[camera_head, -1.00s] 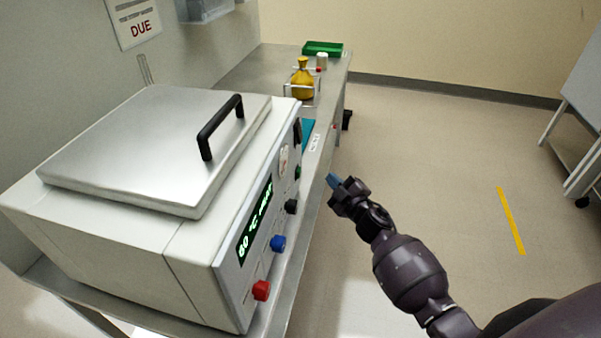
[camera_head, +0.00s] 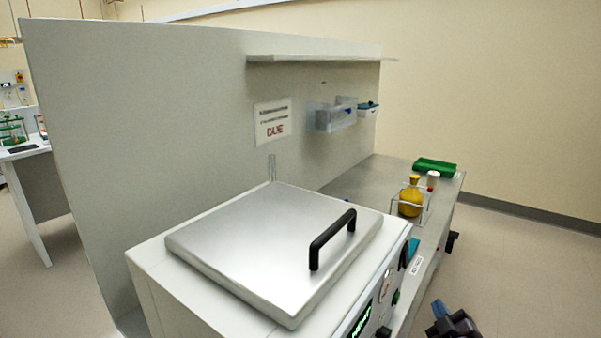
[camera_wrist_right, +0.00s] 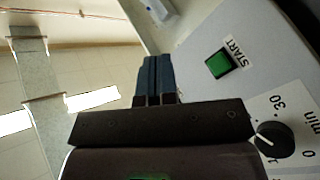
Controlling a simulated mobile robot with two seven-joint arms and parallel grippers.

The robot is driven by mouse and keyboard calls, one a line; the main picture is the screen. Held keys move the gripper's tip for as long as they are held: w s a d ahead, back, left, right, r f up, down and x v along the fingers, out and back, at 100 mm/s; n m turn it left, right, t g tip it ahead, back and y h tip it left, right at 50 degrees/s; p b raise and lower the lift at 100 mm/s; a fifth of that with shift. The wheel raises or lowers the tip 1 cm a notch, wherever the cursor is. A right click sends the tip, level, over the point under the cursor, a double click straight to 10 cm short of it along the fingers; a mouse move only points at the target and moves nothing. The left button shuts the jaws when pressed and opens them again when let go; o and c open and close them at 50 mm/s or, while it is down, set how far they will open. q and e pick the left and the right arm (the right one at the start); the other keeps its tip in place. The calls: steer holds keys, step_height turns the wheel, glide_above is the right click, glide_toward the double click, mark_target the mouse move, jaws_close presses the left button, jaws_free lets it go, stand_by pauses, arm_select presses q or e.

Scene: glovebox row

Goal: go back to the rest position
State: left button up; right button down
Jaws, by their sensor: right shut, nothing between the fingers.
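My right gripper (camera_head: 439,308) shows at the bottom edge of the head view, to the right of the water bath's front panel. Its blue fingers are together and hold nothing. In the right wrist view the shut fingers (camera_wrist_right: 155,78) point up the picture, beside a panel with a green START button (camera_wrist_right: 219,63) and a black timer knob (camera_wrist_right: 273,139). They look apart from the panel. My left gripper is not in view.
The water bath (camera_head: 160,262) has a steel lid with a black handle (camera_head: 331,238), shut. Behind it on the bench are a yellow flask (camera_head: 411,199) in a wire stand and a green tray (camera_head: 435,167). A panel with a shelf (camera_head: 320,58) stands behind. Floor at right is clear.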

steer(key=s+a+f+m+g, duration=0.2)
steer(key=s+f, duration=0.2)
steer(key=s, duration=0.6)
steer(key=s+a+f+m+g, duration=0.2)
steer(key=s+f, duration=0.3)
steer(key=s, duration=0.6)
steer(key=s+a+f+m+g, duration=0.2)
steer(key=s+f, duration=0.3)
steer(key=s, duration=0.5)
steer(key=shift+s+a+m+g, duration=0.2)
steer(key=shift+s+m+g, duration=0.15)
steer(key=shift+m+g, duration=0.5)
steer(key=shift+s+a, duration=0.1)
